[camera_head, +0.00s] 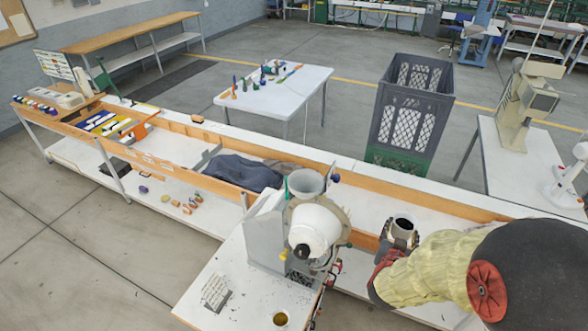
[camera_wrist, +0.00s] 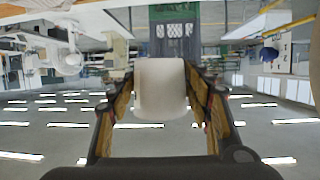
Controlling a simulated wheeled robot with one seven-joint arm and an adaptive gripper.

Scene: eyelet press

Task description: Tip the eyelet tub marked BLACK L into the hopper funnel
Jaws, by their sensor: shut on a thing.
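My gripper (camera_head: 392,248) is at the right of the press in the head view, shut on a small pale tub (camera_head: 403,226). The tub's dark round mouth shows from above and it looks roughly upright. In the wrist view the white tub (camera_wrist: 162,90) sits between my two fingers; I can read no marking on it. The hopper funnel (camera_head: 306,184) is a grey open cone on top of the eyelet press (camera_head: 268,238), left of my gripper and apart from the tub. The tub's contents cannot be made out.
A white rounded part (camera_head: 314,228) is on the press before the funnel. A dark crate stack (camera_head: 412,105) stands behind the long bench. Dark cloth (camera_head: 240,172) lies left of the press.

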